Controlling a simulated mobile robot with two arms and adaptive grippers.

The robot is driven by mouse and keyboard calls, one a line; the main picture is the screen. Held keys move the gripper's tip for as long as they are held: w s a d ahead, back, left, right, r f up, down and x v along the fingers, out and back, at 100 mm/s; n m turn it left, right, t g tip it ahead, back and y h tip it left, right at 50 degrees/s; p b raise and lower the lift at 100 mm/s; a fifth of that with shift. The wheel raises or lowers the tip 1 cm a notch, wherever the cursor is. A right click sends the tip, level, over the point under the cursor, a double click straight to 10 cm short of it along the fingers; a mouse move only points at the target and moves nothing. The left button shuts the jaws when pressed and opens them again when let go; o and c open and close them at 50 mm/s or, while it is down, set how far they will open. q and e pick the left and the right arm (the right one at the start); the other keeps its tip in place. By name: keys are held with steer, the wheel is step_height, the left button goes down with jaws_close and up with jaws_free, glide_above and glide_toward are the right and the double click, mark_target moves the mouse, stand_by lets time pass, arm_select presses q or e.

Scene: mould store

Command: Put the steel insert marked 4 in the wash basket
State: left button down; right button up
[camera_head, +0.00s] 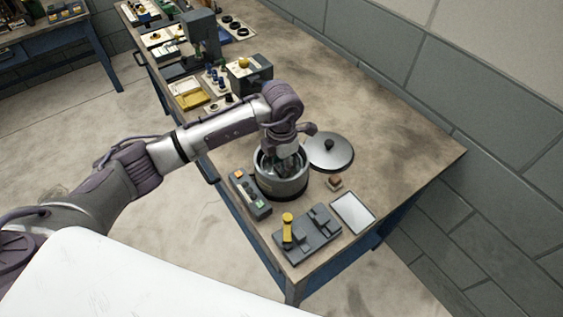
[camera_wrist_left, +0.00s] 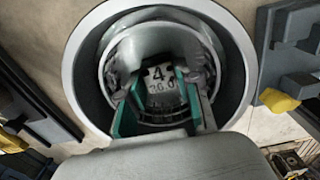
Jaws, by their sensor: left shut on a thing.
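The steel insert (camera_wrist_left: 160,82), marked 4 with 30.0 below it, sits between the teal-padded fingers of my left gripper (camera_wrist_left: 163,98) in the left wrist view. The gripper is shut on it. In the head view my left gripper (camera_head: 285,160) points down into a round grey pot (camera_head: 281,190). The pot's rim (camera_wrist_left: 76,62) surrounds the gripper and insert in the wrist view. A lighter inner ring (camera_wrist_left: 104,75), which looks like the wash basket, shows inside the pot around the insert. I cannot tell whether the insert touches its floor. My right gripper is not in view.
The pot's lid (camera_head: 330,153) lies on the bench behind it. A control box (camera_head: 250,195) stands left of the pot. A dark fixture with a yellow handle (camera_head: 307,236) and a pale plate (camera_head: 353,212) are in front. The bench's right side is clear.

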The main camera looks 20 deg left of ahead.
arm_select(q)
steer(key=shift+f, duration=0.2)
steer(key=c, duration=1)
jaws_free()
steer(key=shift+c, duration=0.2)
steer(key=shift+o, duration=1.2)
steer(key=shift+r, duration=0.1)
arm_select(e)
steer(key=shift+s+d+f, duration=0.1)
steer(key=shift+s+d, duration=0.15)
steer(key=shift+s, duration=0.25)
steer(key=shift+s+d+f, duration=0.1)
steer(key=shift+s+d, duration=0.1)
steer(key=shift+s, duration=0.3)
